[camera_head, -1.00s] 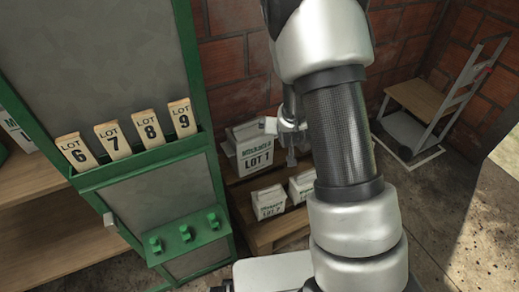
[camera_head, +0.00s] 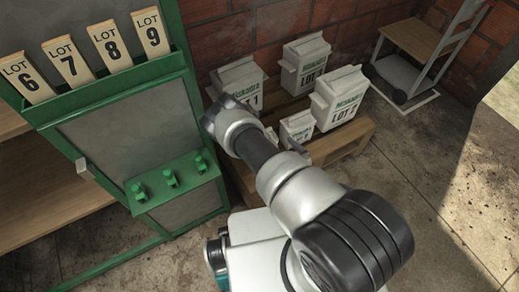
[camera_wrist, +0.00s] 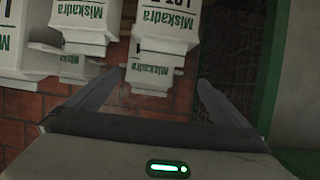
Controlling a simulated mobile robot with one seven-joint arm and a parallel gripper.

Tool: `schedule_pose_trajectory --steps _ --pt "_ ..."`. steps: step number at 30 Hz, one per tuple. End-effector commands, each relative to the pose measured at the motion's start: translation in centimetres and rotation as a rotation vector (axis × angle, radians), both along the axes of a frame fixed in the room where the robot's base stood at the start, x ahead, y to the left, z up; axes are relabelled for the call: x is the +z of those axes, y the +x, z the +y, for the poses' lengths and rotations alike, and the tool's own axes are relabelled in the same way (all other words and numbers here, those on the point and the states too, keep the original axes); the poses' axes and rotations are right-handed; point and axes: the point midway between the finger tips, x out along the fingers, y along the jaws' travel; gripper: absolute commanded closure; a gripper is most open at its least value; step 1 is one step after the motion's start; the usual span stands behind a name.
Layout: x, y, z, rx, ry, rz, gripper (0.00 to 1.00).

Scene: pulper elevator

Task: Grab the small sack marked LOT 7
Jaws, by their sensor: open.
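I cannot pick out a sack clearly marked LOT 7. In the head view a small white sack (camera_head: 297,128) stands behind my arm, its number too small to read. The spot in front of the large LOT 1 sack (camera_head: 242,78) is covered by my arm. In the wrist view, upside down, a sack (camera_wrist: 167,30) marked Miskadra and LOT shows at the top, its number cut off. Another sack (camera_wrist: 150,75) is behind it. My gripper (camera_wrist: 158,78) is open and empty, its fingers pointing toward the sacks. My arm hides most of the gripper in the head view.
More large sacks stand on the wooden pallet (camera_head: 355,137), including one (camera_head: 338,98) at the right and one (camera_head: 303,65) at the back. A green cabinet (camera_head: 120,112) with lot tags stands close at left. A hand truck (camera_head: 425,60) is by the brick wall. Floor at right is clear.

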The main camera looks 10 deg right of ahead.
Motion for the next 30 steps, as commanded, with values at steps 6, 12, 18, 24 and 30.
schedule_pose_trajectory --steps 6,12,18,24,30 --pt "-2.2 4.6 1.2 0.004 0.000 -0.004 0.00" --pt "-3.4 7.6 1.9 0.002 -0.001 -0.001 0.00" --pt "-3.9 8.8 2.1 -0.001 0.000 -0.001 0.00" --pt "-5.6 10.9 3.2 0.004 -0.002 0.000 0.00" --pt "-6.1 12.8 3.5 -0.001 -0.001 -0.001 0.00"
